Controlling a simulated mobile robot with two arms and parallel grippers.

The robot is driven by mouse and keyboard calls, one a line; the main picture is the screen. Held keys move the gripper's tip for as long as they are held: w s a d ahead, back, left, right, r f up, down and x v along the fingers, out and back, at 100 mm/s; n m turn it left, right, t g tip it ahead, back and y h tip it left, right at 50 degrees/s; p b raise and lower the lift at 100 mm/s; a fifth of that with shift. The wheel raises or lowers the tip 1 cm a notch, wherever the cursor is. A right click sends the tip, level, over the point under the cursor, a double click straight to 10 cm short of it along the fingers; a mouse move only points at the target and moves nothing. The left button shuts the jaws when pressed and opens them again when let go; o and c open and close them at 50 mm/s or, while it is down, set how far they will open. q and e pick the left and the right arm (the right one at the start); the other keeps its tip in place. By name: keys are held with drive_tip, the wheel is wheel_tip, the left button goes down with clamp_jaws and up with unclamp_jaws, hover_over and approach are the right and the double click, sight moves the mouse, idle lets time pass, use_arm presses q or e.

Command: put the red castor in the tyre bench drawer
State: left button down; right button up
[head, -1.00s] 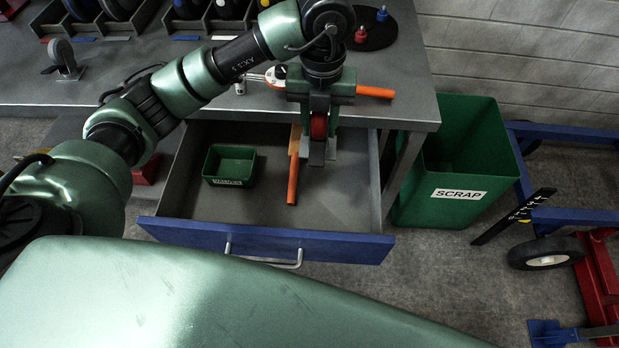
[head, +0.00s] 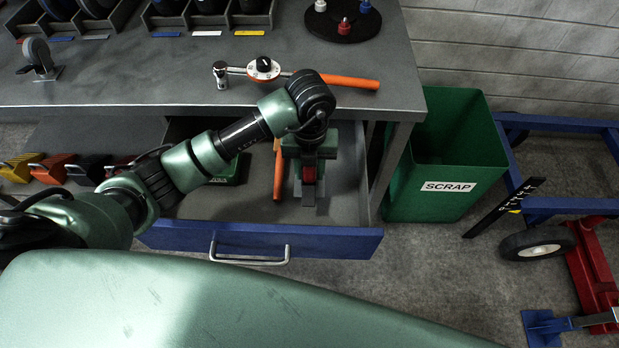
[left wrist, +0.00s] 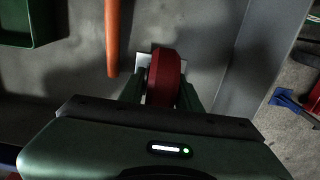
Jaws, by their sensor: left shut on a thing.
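The tyre bench drawer (head: 330,242) is open, with its blue front and grey floor in view. My left gripper (head: 309,178) is inside the drawer area, toward its right side, pointing down. It is shut on the red castor (head: 309,173), whose red wheel shows between the fingers. In the left wrist view the red castor (left wrist: 164,78) sits between the two green fingers (left wrist: 160,92), with its pale plate beyond the wheel. The castor is close above or on the drawer floor; I cannot tell whether it touches. My right gripper is not in view.
An orange-handled tool (head: 278,175) lies in the drawer just left of the castor. A green box (left wrist: 28,25) is farther left, partly hidden by my arm in the head view. A torque wrench (head: 330,80) lies on the bench top above. A green scrap bin (head: 440,205) stands right.

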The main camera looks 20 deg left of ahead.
sight(310, 181)
use_arm(q)
drive_tip(key=shift+f, duration=2.1)
drive_tip(key=shift+f, duration=0.1)
drive_tip(key=c, duration=1)
unclamp_jaws()
wheel_tip(310, 181, up, 12)
drive_tip(key=shift+r, duration=0.15)
